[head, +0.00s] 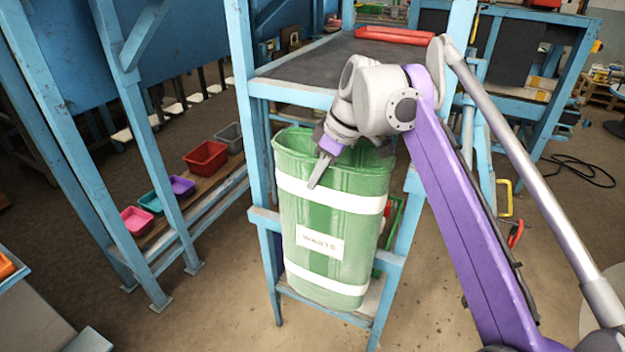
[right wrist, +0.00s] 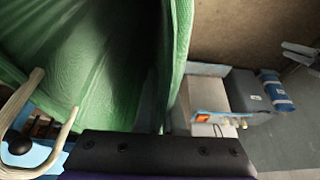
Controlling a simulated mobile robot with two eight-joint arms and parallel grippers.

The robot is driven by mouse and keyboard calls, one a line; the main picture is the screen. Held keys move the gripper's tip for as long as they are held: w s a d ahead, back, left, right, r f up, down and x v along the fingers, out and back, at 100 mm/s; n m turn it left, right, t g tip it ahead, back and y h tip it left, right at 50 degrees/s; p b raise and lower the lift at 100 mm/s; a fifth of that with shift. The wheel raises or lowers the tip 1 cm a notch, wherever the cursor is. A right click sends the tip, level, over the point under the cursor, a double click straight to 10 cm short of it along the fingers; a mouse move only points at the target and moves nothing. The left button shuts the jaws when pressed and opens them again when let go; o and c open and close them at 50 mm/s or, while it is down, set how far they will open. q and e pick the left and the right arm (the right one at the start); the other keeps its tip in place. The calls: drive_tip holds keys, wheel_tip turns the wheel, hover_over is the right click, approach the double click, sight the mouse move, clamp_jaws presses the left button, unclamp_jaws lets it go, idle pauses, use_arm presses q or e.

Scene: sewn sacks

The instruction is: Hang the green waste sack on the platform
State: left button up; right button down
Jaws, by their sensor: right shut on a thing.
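The green waste sack (head: 340,270) has two white bands and a label reading WASTE. It is upright with its mouth open, in front of the blue platform (head: 258,88) with a dark grey top. My right gripper (head: 322,170) is shut on the sack's rim, with one finger showing down the outside front. The right wrist view looks into the sack's green cloth (right wrist: 95,60). A pale curved hook-like piece (right wrist: 22,100) with a dark ball shows there at the left, by the cloth. Whether the sack touches the platform's frame or lower shelf I cannot tell. My left gripper is out of view.
A red tray (head: 395,35) lies on the platform top. Several coloured bins, one red (head: 205,158), stand on a low shelf at the left. Blue posts stand close on both sides of the sack. The floor in front is clear.

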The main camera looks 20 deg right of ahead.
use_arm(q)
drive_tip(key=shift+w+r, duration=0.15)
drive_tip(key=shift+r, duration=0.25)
use_arm(e)
drive_tip(key=shift+w+d+f, duration=0.25)
drive_tip(key=shift+w+d, duration=0.25)
drive_tip(key=shift+d, duration=0.05)
drive_tip(key=shift+w+d+f, duration=0.2)
drive_tip(key=shift+w+d, duration=0.25)
drive_tip(key=shift+d, duration=0.1)
use_arm(q)
drive_tip(key=shift+p, duration=0.3)
use_arm(e)
drive_tip(key=shift+f, duration=0.1)
drive_tip(key=c, duration=0.9)
unclamp_jaws()
drive_tip(key=shift+c, duration=0.2)
use_arm(q)
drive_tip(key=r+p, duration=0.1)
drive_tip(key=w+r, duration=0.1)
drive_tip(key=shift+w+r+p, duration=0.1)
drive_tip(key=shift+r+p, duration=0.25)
drive_tip(key=shift+p, duration=0.05)
use_arm(e)
drive_tip(key=v, duration=1)
drive_tip(key=shift+d+r, duration=0.15)
drive_tip(key=shift+r, duration=0.25)
